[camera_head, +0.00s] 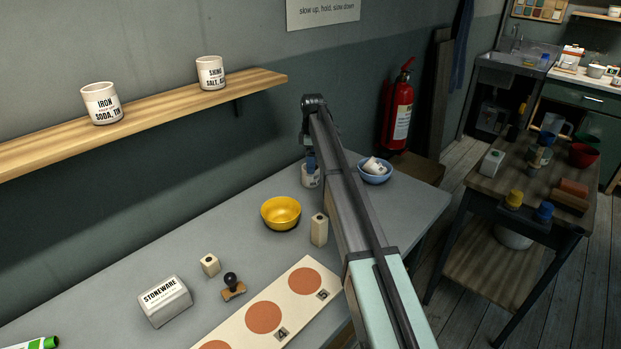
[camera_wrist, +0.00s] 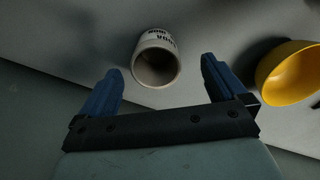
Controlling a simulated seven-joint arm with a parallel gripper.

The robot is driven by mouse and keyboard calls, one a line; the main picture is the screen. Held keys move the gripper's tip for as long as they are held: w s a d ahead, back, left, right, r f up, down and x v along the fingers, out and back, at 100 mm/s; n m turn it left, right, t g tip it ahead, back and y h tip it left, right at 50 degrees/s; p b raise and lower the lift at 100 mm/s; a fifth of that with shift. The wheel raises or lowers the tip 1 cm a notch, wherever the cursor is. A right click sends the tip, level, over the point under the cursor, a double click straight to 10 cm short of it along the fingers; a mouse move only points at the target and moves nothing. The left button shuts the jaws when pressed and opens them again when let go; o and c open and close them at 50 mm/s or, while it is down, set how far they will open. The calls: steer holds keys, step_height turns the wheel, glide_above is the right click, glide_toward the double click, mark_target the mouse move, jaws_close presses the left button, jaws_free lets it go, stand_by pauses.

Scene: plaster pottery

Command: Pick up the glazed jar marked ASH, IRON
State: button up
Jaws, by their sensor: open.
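A white jar (camera_wrist: 168,40) with a dark interior and dark lettering on its side shows in the wrist view, mouth facing the camera; the lettering is upside down and too small to read surely. It lies between the lines of my gripper's two blue fingers (camera_wrist: 160,72), which are open and apart from each other. In the head view the same jar (camera_head: 311,182) stands on the grey table behind the yellow bowl, partly hidden by my gripper (camera_head: 310,163) above it and by my arm.
A yellow bowl (camera_head: 281,219) and a cream block (camera_head: 319,230) stand close by. A blue bowl (camera_head: 376,178) holding a tipped white jar (camera_head: 373,164) is to the right. The wall shelf (camera_head: 160,105) holds jars marked IRON, SODA, TIN (camera_head: 101,104) and SHINO, SALT (camera_head: 211,74).

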mark_target(309, 181)
steer(key=shift+w+a+f, duration=0.1)
steer(key=shift+w+f, duration=0.05)
steer(key=shift+f, duration=1.1)
steer(key=shift+w+a+f, duration=0.1)
steer(key=shift+f, duration=1.15)
steer(key=shift+w+a+f, duration=0.1)
steer(key=shift+w+f, duration=0.05)
steer(key=shift+f, duration=1.1)
steer(key=c, duration=1.2)
steer(key=shift+o, duration=0.2)
steer(key=shift+r, duration=0.15)
